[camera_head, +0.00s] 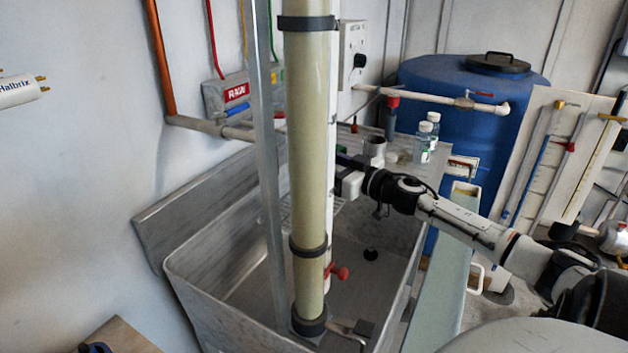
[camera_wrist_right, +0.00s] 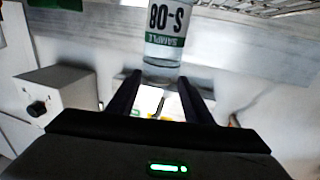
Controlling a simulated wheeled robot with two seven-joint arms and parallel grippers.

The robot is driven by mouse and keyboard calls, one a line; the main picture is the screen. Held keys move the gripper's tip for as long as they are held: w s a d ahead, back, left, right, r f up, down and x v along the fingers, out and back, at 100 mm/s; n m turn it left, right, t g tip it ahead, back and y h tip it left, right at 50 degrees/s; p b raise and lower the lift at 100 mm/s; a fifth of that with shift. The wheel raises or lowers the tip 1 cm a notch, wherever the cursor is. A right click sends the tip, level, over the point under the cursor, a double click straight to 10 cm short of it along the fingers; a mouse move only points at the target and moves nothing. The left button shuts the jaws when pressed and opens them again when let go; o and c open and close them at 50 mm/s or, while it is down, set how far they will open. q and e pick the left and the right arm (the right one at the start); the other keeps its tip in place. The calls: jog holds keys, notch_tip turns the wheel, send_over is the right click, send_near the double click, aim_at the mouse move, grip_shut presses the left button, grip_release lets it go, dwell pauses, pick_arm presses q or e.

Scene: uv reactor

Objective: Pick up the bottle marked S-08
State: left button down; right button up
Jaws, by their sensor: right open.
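The bottle marked S-08 (camera_wrist_right: 165,38) is clear, with a white and green label, and appears upside down in the right wrist view. Its lower end shows between the fingertips of my right gripper (camera_wrist_right: 160,82). The jaws are open, with a gap on each side of the bottle. In the head view my right gripper (camera_head: 346,176) is partly hidden behind the tall tube. I cannot make out S-08 there. Two clear bottles with white caps, a front one (camera_head: 423,143) and a rear one (camera_head: 434,122), stand right of the gripper; their marks are too small to read. My left gripper is not in view.
A blue tank (camera_head: 430,88) and a white pipe (camera_head: 425,97) are behind. A grey box (camera_wrist_right: 62,95) shows in the wrist view.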

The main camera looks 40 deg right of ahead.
jog(key=w, duration=0.3)
jog(key=shift+w+r, duration=0.1)
jog(key=shift+w, duration=0.2)
jog(key=shift+w+a, duration=0.1)
jog(key=shift+w, duration=0.7)
grip_shut()
